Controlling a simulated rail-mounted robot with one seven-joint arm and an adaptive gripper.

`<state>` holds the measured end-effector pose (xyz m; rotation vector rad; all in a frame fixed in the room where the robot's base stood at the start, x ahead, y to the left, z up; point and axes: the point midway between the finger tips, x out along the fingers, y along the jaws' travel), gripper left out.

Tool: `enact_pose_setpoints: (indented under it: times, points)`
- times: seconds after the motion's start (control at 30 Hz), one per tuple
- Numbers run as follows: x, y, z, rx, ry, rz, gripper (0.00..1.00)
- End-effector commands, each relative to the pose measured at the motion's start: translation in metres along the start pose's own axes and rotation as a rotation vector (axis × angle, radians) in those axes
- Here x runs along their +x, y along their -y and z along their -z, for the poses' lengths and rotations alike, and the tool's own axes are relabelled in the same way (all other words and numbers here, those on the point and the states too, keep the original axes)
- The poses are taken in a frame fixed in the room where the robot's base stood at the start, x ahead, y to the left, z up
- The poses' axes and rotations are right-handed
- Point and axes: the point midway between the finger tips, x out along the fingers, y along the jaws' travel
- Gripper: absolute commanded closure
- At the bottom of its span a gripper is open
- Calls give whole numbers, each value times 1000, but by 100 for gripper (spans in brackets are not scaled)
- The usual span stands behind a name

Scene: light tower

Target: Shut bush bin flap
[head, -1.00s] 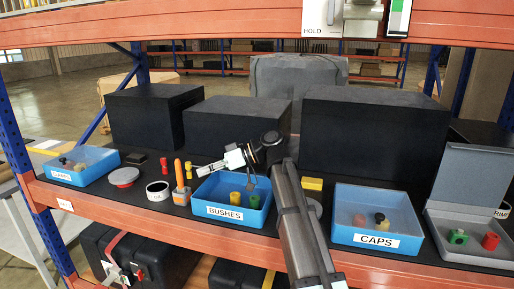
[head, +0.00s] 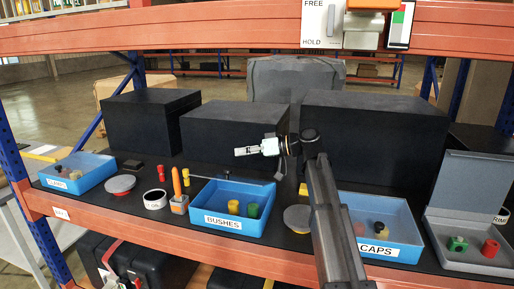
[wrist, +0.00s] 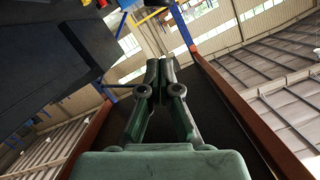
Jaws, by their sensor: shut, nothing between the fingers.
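The bush bin (head: 212,228) is a blue tray labelled BUSHES at the shelf's front, in the head view. Its top is uncovered, and a yellow bush (head: 234,207) and a green bush (head: 252,210) show inside. A thin dark strip (head: 250,181) with a small knob runs along its back edge; I cannot tell whether this is the flap. My gripper (head: 240,152) is above and behind the bin, pointing left, shut and empty. The wrist view shows its two fingers (wrist: 166,62) together, with nothing between them.
A blue caps bin (head: 399,212) is partly behind my arm. A grey bin (head: 478,262) with a raised lid stands at the far right. An orange-topped piece (head: 179,203) stands left of the bush bin. Large black boxes (head: 235,135) line the back.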

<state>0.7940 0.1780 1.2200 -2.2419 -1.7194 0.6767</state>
Motion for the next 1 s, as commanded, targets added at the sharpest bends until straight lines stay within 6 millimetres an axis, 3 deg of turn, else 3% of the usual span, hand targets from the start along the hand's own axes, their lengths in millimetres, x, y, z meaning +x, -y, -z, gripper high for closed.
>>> enact_pose_setpoints:
  times: [0.1, 0.2, 0.4, 1.0]
  points:
    - [23, 1, 2, 0, 1, 2, 100]
    - [24, 2, -18, 3, 1, 0, 100]
    - [28, 1, -35, 1, 0, -1, 100]
    - [32, 0, -48, -23, 0, -6, 100]
